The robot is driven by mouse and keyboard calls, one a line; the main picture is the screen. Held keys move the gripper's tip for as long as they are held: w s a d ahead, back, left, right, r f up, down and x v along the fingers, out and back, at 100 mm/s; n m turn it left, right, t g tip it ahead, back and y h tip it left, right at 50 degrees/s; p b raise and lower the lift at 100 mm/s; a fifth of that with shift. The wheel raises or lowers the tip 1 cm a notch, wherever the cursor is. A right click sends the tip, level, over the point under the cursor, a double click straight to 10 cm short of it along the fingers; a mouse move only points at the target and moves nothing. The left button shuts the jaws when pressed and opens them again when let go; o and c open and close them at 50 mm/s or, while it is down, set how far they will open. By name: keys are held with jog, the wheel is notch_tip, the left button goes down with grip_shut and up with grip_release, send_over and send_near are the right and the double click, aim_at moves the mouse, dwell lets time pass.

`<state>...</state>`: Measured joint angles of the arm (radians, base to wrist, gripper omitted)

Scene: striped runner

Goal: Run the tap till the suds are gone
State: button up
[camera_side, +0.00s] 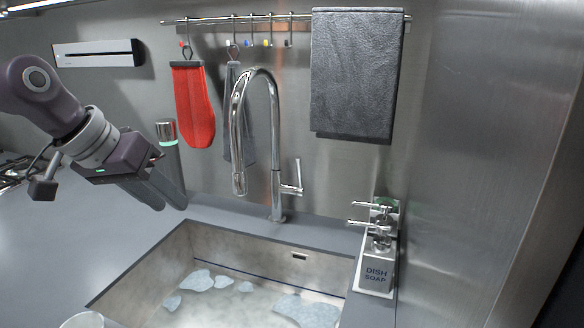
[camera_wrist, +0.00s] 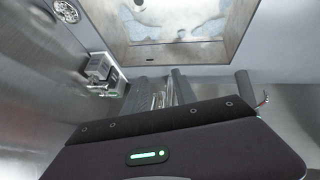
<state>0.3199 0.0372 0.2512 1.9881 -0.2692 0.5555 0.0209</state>
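The chrome tap (camera_side: 276,150) stands behind the sink, its arched spout ending over the basin; I see no water stream from it. Its lever (camera_side: 292,188) sticks out at the right of the base. The sink (camera_side: 140,290) holds several pale patches of suds (camera_side: 200,281), which also show in the wrist view (camera_wrist: 205,18). My gripper (camera_side: 170,206) is left of the tap, apart from it, with fingers pointing down and right. In the wrist view my gripper (camera_wrist: 211,72) has its fingers spread, with nothing between them. The tap is partly hidden there.
A soap dispenser (camera_side: 377,274) stands right of the sink. A red mitt (camera_side: 194,105) and a dark towel (camera_side: 354,75) hang from the wall rail (camera_side: 280,18). A white cup-like rim (camera_side: 83,321) shows at the front left. The counter (camera_side: 60,235) on the left is mostly bare.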

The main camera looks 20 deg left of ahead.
jog(key=w+d+f+t+y, duration=0.1)
jog(key=w+d+f, duration=0.25)
jog(key=w, duration=0.35)
jog(key=w+d+f, duration=0.3)
jog(key=w+f, duration=0.2)
jog(key=w, duration=0.2)
jog(key=n+t+y, duration=0.2)
jog(key=t+y, duration=0.2)
jog(key=t, duration=0.6)
send_near(298, 165)
jog(key=w, duration=0.4)
jog(key=shift+y, duration=0.3)
jog(key=shift+w+a+f, duration=0.1)
jog(key=shift+w+a, duration=0.15)
jog(key=shift+w, duration=0.85)
jog(key=shift+w+a, duration=0.3)
jog(key=shift+w, duration=0.8)
jog(key=shift+w+a+f, duration=0.1)
jog(key=shift+w+a, duration=0.15)
jog(key=shift+w, duration=0.85)
jog(key=shift+c, duration=0.2)
grip_shut()
